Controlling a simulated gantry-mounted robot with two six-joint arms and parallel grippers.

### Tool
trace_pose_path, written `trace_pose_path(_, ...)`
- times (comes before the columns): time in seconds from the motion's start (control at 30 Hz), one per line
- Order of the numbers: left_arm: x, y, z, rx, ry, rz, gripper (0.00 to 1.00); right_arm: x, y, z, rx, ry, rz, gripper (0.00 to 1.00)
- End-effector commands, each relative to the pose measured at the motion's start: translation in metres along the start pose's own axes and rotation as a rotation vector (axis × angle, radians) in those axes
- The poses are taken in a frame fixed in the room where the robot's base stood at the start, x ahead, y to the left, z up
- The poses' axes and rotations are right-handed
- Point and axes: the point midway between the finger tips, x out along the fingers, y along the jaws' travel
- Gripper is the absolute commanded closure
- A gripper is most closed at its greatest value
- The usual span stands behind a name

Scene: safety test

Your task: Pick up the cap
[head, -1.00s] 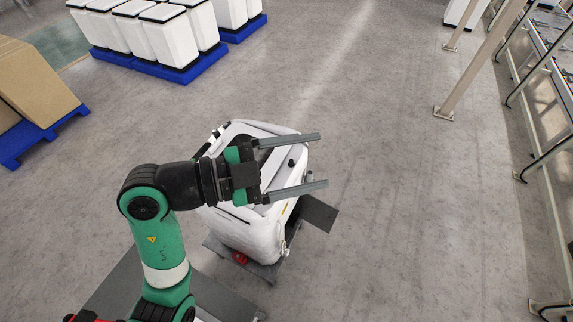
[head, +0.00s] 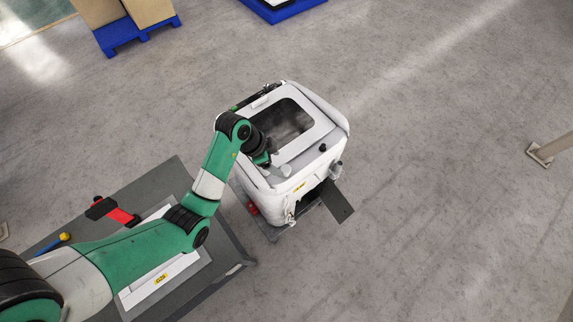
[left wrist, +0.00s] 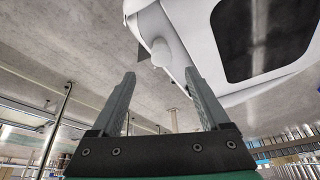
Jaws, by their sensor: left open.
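A white machine (head: 327,115) with a dark window in its top stands on the floor in the head view. A white rounded piece (head: 286,171), which looks like the cap, is on its near edge. It also shows in the left wrist view (left wrist: 161,52), beyond and between my fingertips, apart from them. A small black knob (head: 323,148) sits to its right. My left gripper (left wrist: 160,73) is open with nothing between its fingers. In the head view it is at the machine's left edge, with its fingers largely hidden by my wrist. My right gripper is not in view.
A grey plate (head: 340,203) sticks out low at the machine's right. Boxes on a blue pallet (head: 123,34) stand at the back left. A post foot (head: 541,154) is at the far right. The floor right of the machine is clear.

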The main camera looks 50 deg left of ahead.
Motion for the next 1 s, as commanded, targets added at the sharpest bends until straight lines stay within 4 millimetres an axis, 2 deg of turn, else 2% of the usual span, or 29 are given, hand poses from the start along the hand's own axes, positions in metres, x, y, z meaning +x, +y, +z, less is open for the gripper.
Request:
trace_pose_path(0.1,0.014,0.0,0.0,0.0,-0.001,0.001,0.21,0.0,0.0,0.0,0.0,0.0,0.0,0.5)
trace_pose_path(0.3,0.021,0.0,0.001,0.0,-0.001,0.0,0.21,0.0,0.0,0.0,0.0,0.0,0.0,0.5)
trace_pose_path(0.6,0.064,-0.002,0.003,0.0,0.0,0.0,0.21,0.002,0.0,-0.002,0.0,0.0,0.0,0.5)
trace_pose_path(0.87,0.068,-0.002,0.003,0.001,0.002,-0.002,0.21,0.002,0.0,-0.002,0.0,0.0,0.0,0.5)
trace_pose_path(1.0,0.068,-0.002,0.003,0.001,0.002,-0.002,0.46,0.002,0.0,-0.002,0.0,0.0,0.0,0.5)
